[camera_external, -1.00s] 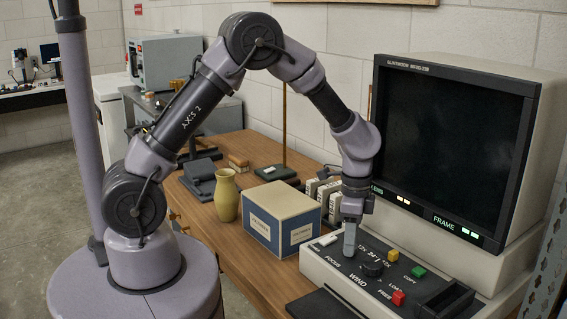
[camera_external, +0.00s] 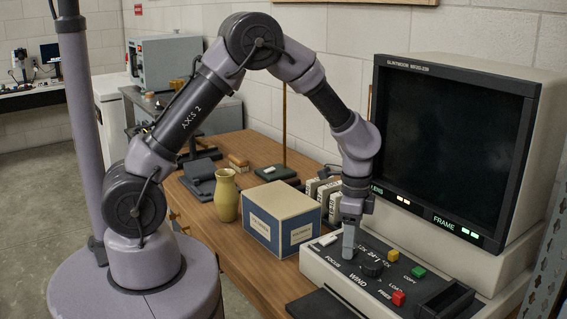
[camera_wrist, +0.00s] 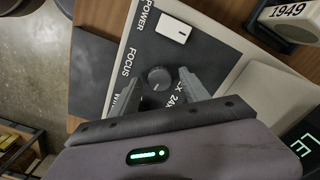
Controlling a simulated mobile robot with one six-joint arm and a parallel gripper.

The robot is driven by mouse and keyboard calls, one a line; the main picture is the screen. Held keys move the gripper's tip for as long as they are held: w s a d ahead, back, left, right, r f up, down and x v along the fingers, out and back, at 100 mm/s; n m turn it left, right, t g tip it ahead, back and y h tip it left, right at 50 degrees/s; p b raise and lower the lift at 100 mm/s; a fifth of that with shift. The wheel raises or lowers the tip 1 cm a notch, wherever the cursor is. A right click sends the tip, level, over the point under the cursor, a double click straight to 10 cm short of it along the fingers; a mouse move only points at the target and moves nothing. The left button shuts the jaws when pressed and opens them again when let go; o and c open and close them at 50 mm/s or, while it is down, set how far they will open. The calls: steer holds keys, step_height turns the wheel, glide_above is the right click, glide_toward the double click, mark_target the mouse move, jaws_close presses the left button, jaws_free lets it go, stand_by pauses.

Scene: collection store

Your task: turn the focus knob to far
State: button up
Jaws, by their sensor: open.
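The focus knob (camera_wrist: 159,78) is a small dark round knob on the black control panel, beside the printed word FOCUS in the wrist view. My gripper (camera_wrist: 160,82) is open, with one finger on each side of the knob. I cannot tell whether the fingers touch it. In the external view my gripper (camera_external: 349,243) points down at the panel's left part and hides the knob. The panel (camera_external: 340,272) belongs to the microfilm reader (camera_external: 450,150) with a large dark screen.
A white power switch (camera_wrist: 173,28) is near the focus knob. A larger WIND knob (camera_external: 372,269) and yellow, green and red buttons (camera_external: 398,298) are to the right. A blue and cream box (camera_external: 282,222), a tan vase (camera_external: 227,195) and several labelled small boxes (camera_external: 328,195) stand nearby.

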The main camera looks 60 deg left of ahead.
step_height(320, 180, up, 18)
steer(key=p, duration=0.6)
steer(key=shift+f+p, duration=0.25)
steer(key=shift+p, duration=0.05)
steer(key=s+a+r+n+t+b, duration=0.1)
steer(key=s+a+r+n+t, duration=0.1)
steer(key=s+a+r, duration=0.3)
steer(key=s+a+r+n+t+y+b, duration=0.1)
steer(key=s+a+r, duration=0.15)
steer(key=s, duration=0.45)
steer(key=s+a+r+n+t+b, duration=0.1)
steer(key=s+a+r+n+t, duration=0.15)
steer(key=s+a, duration=0.35)
steer(key=s+f+y+b, duration=0.1)
steer(key=s+f+b, duration=0.3)
steer(key=f+b, duration=0.8)
steer(key=shift+s+a+f+n, duration=0.2)
steer(key=shift+f+n, duration=0.25)
steer(key=shift+f, duration=0.15)
